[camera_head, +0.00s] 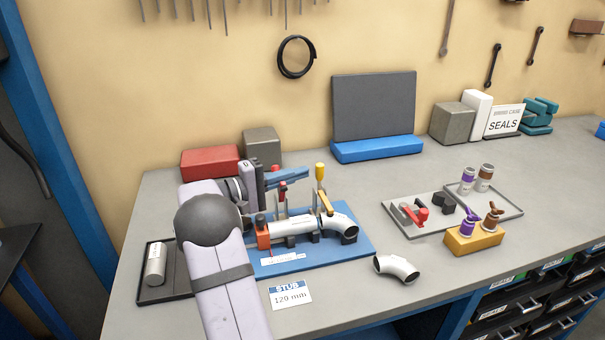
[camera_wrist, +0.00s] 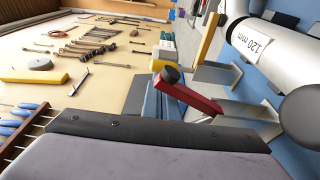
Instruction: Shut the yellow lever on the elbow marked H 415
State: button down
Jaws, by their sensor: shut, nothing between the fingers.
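A white elbow (camera_head: 342,226) sits at the right end of a white pipe (camera_head: 290,228) on a blue fixture plate (camera_head: 362,243). An upright handle with a yellow grip (camera_head: 320,172) and a yellow bar (camera_head: 326,203) stand beside the elbow. A yellow piece also shows at the top of the wrist view (camera_wrist: 208,36). No H 415 marking is readable. My gripper (camera_head: 300,173) is shut and empty, above and behind the pipe, left of the yellow grip and apart from it. In the wrist view, a red lever with a black knob (camera_wrist: 190,95) is close by.
A second white elbow (camera_head: 396,267) lies loose on the bench at the right. An orange clamp (camera_head: 262,235) is at the pipe's left end. A yellow block (camera_head: 473,240) and grey trays (camera_head: 410,232) stand farther right. A tray with a cylinder (camera_head: 154,268) is at left.

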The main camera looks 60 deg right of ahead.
jog(key=v, duration=0.2)
jog(key=b+v, duration=0.1)
jog(key=v, duration=0.2)
jog(key=shift+w+f, duration=0.1)
jog(key=shift+w, duration=0.4)
